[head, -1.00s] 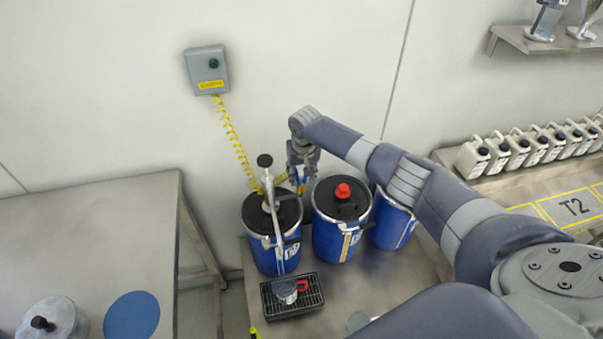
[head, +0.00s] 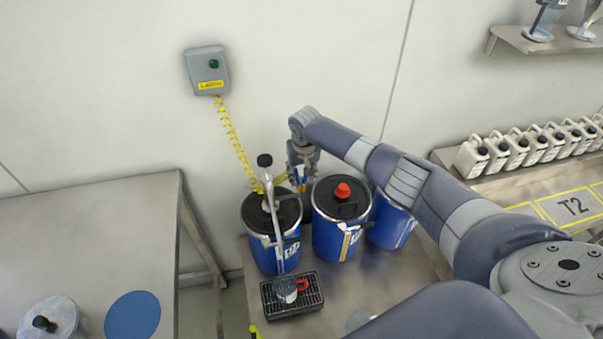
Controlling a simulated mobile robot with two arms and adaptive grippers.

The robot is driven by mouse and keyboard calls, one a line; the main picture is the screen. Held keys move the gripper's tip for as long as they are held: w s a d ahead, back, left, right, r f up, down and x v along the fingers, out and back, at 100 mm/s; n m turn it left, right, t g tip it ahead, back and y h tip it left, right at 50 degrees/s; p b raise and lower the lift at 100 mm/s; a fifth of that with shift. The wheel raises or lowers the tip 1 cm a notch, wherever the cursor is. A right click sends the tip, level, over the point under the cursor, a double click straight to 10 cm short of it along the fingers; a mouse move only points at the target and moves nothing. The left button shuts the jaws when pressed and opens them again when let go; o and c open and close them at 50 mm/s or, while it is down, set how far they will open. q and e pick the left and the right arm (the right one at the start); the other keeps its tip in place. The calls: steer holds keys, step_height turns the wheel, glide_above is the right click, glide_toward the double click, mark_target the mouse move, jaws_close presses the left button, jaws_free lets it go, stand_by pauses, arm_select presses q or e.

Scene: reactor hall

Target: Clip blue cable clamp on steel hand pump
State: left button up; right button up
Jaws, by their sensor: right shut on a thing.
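The steel hand pump (head: 272,220) stands on the black lid of the left blue drum. It has a black knob on top, and its spout hangs down the drum's front. My right gripper (head: 301,183) is behind and to the right of the pump, between the left and middle drums. It is shut on the blue cable clamp (head: 300,184), which shows only as a small blue and orange-yellow patch at the fingertips. A yellow coiled cable (head: 235,145) runs from the grey wall box towards the pump; part of it passes behind the pump. Contact between clamp and pump cannot be made out.
A middle blue drum (head: 330,236) with a red cap stands close to the gripper, and another drum (head: 389,222) is behind my arm. A black drip grate (head: 312,300) with a metal cup lies in front. A steel table (head: 90,230) is at left, white canisters (head: 505,150) at right.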

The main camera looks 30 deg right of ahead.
steer(key=shift+f+b, duration=0.3)
steer(key=shift+f, duration=0.2)
stand_by(0.4)
steer(key=o, duration=0.9)
steer(key=shift+o, duration=0.2)
step_height(320, 180, up, 12)
steer(key=s, duration=0.2)
steer(key=shift+s+a, duration=0.15)
steer(key=shift+a, duration=0.15)
steer(key=shift+f, duration=0.15)
